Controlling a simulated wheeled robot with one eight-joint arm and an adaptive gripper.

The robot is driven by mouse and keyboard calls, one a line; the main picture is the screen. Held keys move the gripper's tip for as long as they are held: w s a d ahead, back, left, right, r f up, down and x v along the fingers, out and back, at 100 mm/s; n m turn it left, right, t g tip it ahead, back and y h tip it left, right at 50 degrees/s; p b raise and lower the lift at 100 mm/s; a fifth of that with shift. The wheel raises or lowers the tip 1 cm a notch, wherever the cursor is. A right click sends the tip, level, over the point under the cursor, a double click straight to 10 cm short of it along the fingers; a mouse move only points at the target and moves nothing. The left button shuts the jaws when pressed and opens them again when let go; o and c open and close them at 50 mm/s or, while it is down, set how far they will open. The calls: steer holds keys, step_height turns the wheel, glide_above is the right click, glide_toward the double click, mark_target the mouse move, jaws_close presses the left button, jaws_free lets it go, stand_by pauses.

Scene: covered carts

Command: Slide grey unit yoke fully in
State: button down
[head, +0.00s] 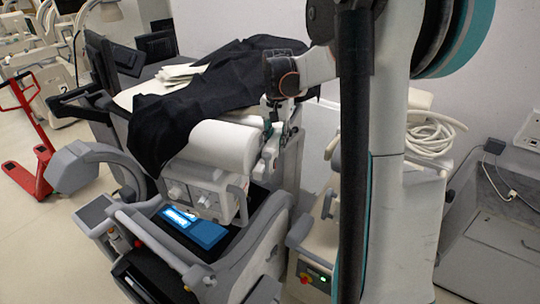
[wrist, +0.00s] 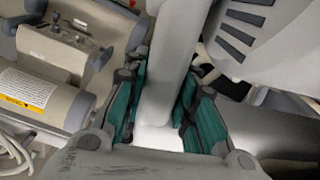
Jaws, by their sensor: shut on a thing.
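The grey unit (head: 205,185), with a pale rounded cover on top, stands on the covered cart in the middle of the head view.
A black cloth (head: 215,85) drapes over the cart behind the unit. A blue box (head: 195,227) lies on the dark tray below. A grey curved arm (head: 100,155) stands at the left, and a red pallet jack (head: 35,150) is on the open floor.

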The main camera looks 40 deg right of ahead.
steer(key=shift+s+a+f, duration=0.15)
steer(key=shift+s+a, duration=0.05)
steer(key=shift+a, duration=0.15)
steer(key=c, duration=1.3)
jaws_free()
steer(key=shift+a, duration=0.15)
step_height(320, 180, up, 12)
steer(key=shift+r, duration=0.1)
